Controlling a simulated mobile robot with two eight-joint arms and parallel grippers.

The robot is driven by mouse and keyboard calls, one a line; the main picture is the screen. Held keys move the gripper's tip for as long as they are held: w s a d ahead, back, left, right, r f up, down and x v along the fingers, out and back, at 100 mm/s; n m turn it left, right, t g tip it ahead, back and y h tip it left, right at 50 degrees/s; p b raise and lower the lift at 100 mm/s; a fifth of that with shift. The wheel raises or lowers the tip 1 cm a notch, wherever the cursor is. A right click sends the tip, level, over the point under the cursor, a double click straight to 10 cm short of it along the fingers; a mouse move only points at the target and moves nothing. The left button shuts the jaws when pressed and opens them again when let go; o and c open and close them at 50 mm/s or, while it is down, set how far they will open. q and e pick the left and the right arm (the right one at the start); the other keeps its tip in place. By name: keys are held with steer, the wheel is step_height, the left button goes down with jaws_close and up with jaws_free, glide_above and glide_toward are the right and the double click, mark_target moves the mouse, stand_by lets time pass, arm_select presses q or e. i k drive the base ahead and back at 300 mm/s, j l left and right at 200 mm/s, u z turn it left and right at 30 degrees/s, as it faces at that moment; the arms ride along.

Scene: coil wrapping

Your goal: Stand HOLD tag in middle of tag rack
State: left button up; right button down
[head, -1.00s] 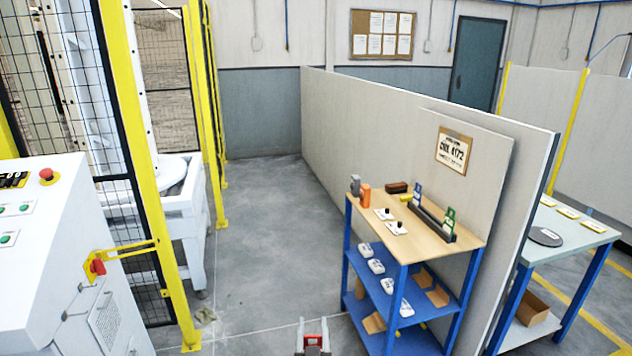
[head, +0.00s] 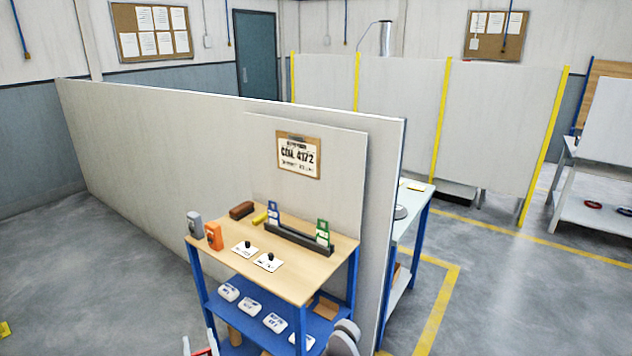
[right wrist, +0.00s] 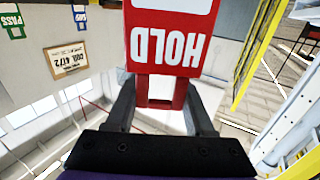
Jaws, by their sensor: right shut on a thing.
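The red HOLD tag (right wrist: 172,42) fills the top middle of the right wrist view, its lettering upside down there. My right gripper (right wrist: 160,105) is shut on the tag's red lower part. In the head view this gripper (head: 200,346) is at the bottom edge, mostly cut off, apart from the rack. The dark tag rack (head: 292,239) lies along the back of the shelf top. A blue tag (head: 273,214) stands at its left end and a green tag (head: 322,232) at its right end; the middle is empty. My left gripper is out of view.
The wooden shelf top (head: 300,281) also holds a grey device (head: 194,224), an orange device (head: 214,236), a brown block (head: 242,209), a yellow item (head: 260,217) and two cards with black knobs (head: 268,262). A partition panel (head: 340,175) stands close behind the rack.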

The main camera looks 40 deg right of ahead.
mark_target(322, 234)
steer(key=i+j+z, duration=0.2)
steer(key=i+z, duration=0.15)
steer(key=z, duration=0.15)
steer(key=i+j+z, duration=0.3)
steer(key=z, duration=0.15)
steer(key=i+j+z, duration=0.25)
steer(key=j+z, duration=0.25)
steer(key=i+j+z, duration=0.2)
steer(key=j+z, duration=0.8)
steer(key=i, duration=0.05)
